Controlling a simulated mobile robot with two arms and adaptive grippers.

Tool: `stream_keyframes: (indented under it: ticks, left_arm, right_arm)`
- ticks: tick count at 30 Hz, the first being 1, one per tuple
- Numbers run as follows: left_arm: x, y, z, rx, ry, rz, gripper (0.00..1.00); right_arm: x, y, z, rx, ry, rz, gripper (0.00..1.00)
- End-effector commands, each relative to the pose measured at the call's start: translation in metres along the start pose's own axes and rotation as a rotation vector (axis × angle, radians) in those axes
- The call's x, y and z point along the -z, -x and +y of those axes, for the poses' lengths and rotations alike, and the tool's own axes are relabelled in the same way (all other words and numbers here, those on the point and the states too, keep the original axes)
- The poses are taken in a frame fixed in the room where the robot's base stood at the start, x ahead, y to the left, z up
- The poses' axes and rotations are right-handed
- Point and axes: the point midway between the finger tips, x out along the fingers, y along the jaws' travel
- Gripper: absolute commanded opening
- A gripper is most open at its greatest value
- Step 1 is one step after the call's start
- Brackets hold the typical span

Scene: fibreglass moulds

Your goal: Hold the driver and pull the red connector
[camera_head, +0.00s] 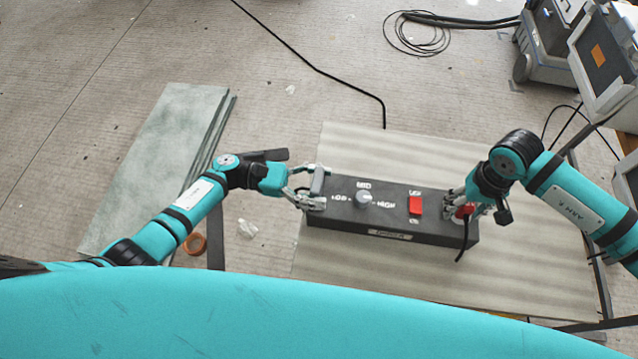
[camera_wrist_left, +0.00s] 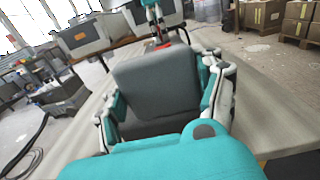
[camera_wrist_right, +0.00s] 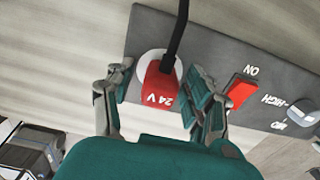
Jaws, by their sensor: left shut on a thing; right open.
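The driver (camera_head: 392,212) is a long dark grey box lying on a pale board, with a round knob (camera_head: 364,198) and a red switch (camera_head: 415,205) on top. My left gripper (camera_head: 312,190) is shut on the driver's left end; in the left wrist view the grey end block (camera_wrist_left: 158,82) fills the space between the fingers. The red connector (camera_wrist_right: 160,88), marked 24 V, sits in a round white socket at the driver's right end, with a black cable leaving it. My right gripper (camera_wrist_right: 165,100) is open, with a finger on each side of the connector, apart from it. In the head view this gripper partly hides the connector.
The pale board (camera_head: 400,150) has clear room behind the driver. Grey machines (camera_head: 555,40) stand at the top right. A black cable (camera_head: 320,70) crosses the floor.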

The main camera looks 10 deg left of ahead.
Motion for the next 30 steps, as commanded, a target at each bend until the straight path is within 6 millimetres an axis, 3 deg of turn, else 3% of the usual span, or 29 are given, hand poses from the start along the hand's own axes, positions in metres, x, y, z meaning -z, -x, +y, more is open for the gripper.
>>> stream_keyframes:
  ticks: [5,17,30]
  left_arm:
    - [-0.0004,0.0002,0.0003,-0.001,0.000,-0.001,0.09]
    - [-0.0004,0.0002,0.0003,-0.001,0.001,-0.001,0.09]
    - [-0.0004,0.0002,0.0003,-0.001,0.001,-0.001,0.09]
  right_arm:
    - [0.0002,0.0003,0.0002,0.000,0.000,0.000,0.53]
    - [0.0001,0.0002,0.0002,0.000,0.000,0.000,0.00]
    - [0.0007,0.0063,0.0003,0.000,-0.001,0.001,0.00]
